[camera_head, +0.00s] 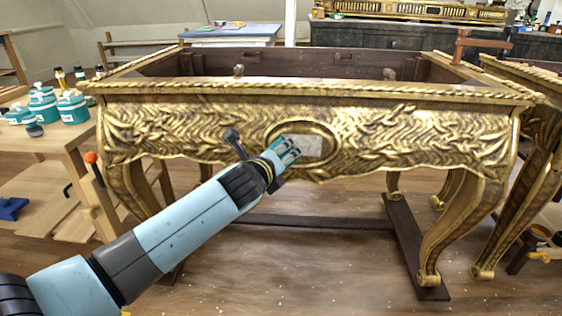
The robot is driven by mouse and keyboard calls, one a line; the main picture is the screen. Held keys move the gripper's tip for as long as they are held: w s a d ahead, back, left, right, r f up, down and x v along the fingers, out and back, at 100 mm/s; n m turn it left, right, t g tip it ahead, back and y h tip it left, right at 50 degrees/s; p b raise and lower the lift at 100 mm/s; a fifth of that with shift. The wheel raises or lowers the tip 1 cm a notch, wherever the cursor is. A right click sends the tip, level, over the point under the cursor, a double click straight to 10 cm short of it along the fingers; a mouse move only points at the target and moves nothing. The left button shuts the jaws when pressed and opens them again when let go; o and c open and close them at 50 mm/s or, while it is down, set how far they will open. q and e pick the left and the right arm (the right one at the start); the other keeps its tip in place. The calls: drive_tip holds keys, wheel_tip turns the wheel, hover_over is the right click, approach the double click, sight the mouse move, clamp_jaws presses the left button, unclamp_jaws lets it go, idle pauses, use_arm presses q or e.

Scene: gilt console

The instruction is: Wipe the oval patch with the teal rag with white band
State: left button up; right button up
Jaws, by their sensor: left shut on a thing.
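The oval patch (322,134) is the gold-rimmed oval in the middle of the console's carved gilt front. My left gripper (288,153) reaches up from the lower left to the oval's lower left part. It is shut on a small teal thing, which looks like the teal rag, mostly hidden by the fingers. A pale grey piece (311,147) shows just beyond the fingertips, inside the oval. I cannot tell whether it is the rag's white band or bare surface, nor whether the rag touches the patch. My right gripper is not in view.
The gilt console (420,135) has an open top and curved legs. A wooden bench (50,165) with teal-labelled jars (73,108) stands at the left, with an orange-knobbed tool (91,158) at its edge. Another gilt piece (515,190) stands close at the right.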

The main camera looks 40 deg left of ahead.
use_arm(q)
drive_tip(key=shift+w+a, duration=0.45)
drive_tip(key=shift+w, duration=0.35)
idle(0.6)
